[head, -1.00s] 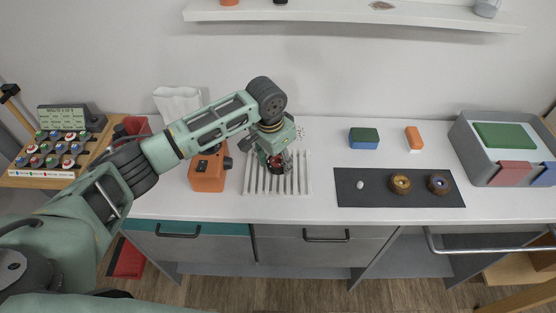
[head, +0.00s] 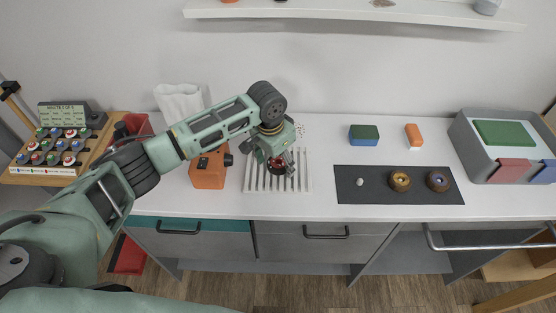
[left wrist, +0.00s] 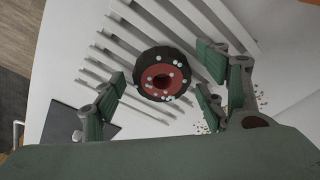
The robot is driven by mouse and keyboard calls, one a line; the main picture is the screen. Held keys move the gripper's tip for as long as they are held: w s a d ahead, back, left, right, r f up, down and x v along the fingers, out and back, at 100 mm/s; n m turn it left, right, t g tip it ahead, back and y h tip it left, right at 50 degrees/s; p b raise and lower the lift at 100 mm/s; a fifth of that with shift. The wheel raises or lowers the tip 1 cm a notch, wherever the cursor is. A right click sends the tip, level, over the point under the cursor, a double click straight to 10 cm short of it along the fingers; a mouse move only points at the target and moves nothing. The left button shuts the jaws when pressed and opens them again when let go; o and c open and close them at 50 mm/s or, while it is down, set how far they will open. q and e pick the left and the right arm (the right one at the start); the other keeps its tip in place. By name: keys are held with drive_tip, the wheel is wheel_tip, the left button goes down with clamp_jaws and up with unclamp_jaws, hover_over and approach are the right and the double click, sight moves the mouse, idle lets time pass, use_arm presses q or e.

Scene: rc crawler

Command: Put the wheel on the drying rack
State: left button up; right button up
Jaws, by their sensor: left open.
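The wheel (left wrist: 163,76) has a black tyre and a red hub dotted with pale droplets. It rests on the white slatted drying rack (left wrist: 102,57) in the left wrist view. In the head view the wheel (head: 277,166) is partly hidden below my left gripper (head: 279,161), and the rack (head: 256,181) stands on the counter. In the left wrist view my left gripper (left wrist: 165,100) is open, its green-padded fingers apart on either side of the wheel and clear of it. My right gripper is not in view.
An orange box (head: 208,171) stands just left of the rack. A dark mat (head: 350,190) with two brown-tyred wheels lies to the right. A green-and-blue sponge (head: 364,135), an orange block (head: 413,136) and a grey bin (head: 477,150) are farther right. Bare counter shows between rack and mat.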

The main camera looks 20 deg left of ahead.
sight(274, 166)
use_arm(q)
drive_tip(key=shift+r, duration=0.1)
wheel_tip(274, 166, up, 12)
drive_tip(key=s+b, duration=0.1)
drive_tip(key=shift+s+a+b, duration=0.3)
drive_tip(key=shift+a+b, duration=0.1)
drive_tip(key=shift+a, duration=0.05)
idle(1.1)
